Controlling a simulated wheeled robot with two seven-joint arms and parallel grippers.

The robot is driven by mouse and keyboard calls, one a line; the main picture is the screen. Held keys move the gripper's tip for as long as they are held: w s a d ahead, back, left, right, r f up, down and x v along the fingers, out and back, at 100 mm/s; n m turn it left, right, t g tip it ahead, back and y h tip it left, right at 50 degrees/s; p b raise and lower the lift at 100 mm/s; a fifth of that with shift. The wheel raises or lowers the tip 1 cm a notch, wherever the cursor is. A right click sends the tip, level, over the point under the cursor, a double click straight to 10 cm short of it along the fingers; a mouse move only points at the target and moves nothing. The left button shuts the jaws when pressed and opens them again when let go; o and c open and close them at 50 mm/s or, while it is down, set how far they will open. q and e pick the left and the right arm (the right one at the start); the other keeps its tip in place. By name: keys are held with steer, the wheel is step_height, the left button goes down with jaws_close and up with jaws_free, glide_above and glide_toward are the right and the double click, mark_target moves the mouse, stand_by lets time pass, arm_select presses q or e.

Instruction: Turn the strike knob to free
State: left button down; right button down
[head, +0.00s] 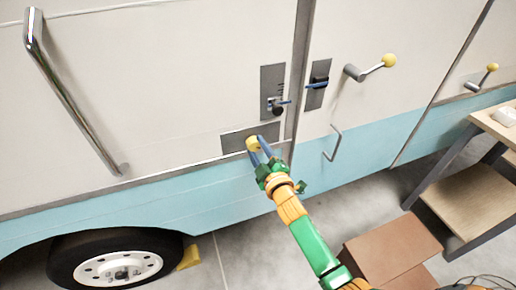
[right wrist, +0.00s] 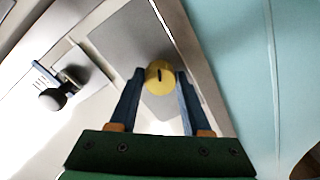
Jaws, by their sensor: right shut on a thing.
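The strike knob (head: 252,143) is a small yellow round knob on a grey metal plate (head: 232,141) low on the camper's side. It also shows in the right wrist view (right wrist: 159,76), with a dark slot mark on its face. My right gripper (head: 259,149) is at the knob, its two blue fingers on either side of it, and it is shut on the knob. Any writing on the plate is not readable. My left gripper is not in view.
A second latch (head: 318,83), yellow-ended cranks (head: 388,61) and a grey hook (head: 334,143) are to the right. A brown box (head: 392,246) and a wooden shelf table (head: 470,195) stand at lower right.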

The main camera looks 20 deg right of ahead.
steer(key=m, duration=0.6)
steer(key=shift+r+m+p, duration=0.1)
steer(key=shift+m+p, duration=0.2)
steer(key=shift+p, duration=0.05)
stand_by(0.3)
steer(key=c, duration=0.7)
jaws_free()
steer(key=o, duration=0.3)
steer(key=shift+o, duration=0.2)
steer(key=shift+w, duration=0.1)
steer(key=s, duration=0.7)
steer(key=shift+d, duration=0.2)
